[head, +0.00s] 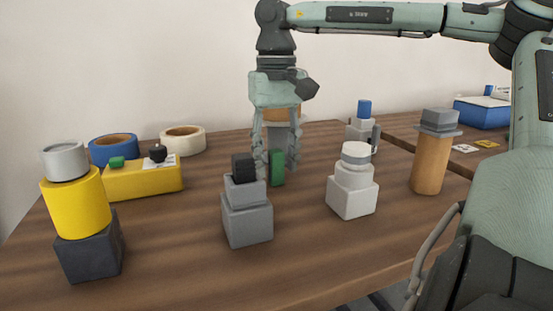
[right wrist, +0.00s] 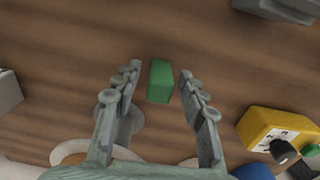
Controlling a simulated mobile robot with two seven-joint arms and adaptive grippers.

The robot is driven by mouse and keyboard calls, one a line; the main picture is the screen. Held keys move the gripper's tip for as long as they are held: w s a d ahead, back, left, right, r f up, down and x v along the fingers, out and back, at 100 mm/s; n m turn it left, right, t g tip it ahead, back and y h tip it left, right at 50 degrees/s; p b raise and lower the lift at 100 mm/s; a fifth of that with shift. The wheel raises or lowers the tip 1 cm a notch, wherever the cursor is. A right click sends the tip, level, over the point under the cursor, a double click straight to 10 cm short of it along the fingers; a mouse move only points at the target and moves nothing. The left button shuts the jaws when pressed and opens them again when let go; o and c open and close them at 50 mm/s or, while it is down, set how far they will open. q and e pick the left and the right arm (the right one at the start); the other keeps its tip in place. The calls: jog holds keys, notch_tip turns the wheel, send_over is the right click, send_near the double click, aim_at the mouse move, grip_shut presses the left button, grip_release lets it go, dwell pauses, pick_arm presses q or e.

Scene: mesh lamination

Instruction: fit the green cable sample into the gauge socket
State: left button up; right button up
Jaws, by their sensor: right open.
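The green cable sample (head: 277,167) is a small upright block on the wooden table, and it also shows in the right wrist view (right wrist: 160,82). My right gripper (head: 276,160) points down over it, open, with one finger on each side. In the right wrist view the fingers of my right gripper (right wrist: 158,74) stand apart, with gaps to the green sample. A yellow box (head: 143,181) with a black knob and a small green piece on top stands at the left. I cannot tell for sure which thing is the gauge socket. My left gripper is not in view.
Grey stacked blocks with a black top (head: 247,217) stand just in front of the sample. A white stack (head: 352,196) and an orange cylinder (head: 430,163) stand right. A yellow cylinder stack (head: 77,208) stands front left. Tape rolls (head: 183,140) lie behind the yellow box.

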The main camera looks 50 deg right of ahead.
aim_at(277, 151)
notch_tip(277, 151, up, 8)
jog(key=shift+r+p, duration=0.2)
jog(key=shift+p, duration=0.5)
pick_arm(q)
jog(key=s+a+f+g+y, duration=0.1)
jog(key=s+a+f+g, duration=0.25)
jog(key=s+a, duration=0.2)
pick_arm(e)
notch_tip(277, 151, up, 3)
jog(key=shift+f, duration=0.2)
jog(key=shift+o, duration=0.5)
jog(key=shift+r+p, duration=0.35)
jog(key=shift+r, duration=0.15)
notch_tip(277, 151, down, 3)
jog(key=m+p, duration=0.3)
jog(key=m, duration=1.2)
jog(key=shift+d+m, duration=0.1)
jog(key=shift+m, duration=0.2)
jog(key=shift+f+m, duration=0.3)
jog(key=shift+m, duration=0.8)
notch_tip(277, 151, down, 8)
jog(key=shift+w+r, duration=0.1)
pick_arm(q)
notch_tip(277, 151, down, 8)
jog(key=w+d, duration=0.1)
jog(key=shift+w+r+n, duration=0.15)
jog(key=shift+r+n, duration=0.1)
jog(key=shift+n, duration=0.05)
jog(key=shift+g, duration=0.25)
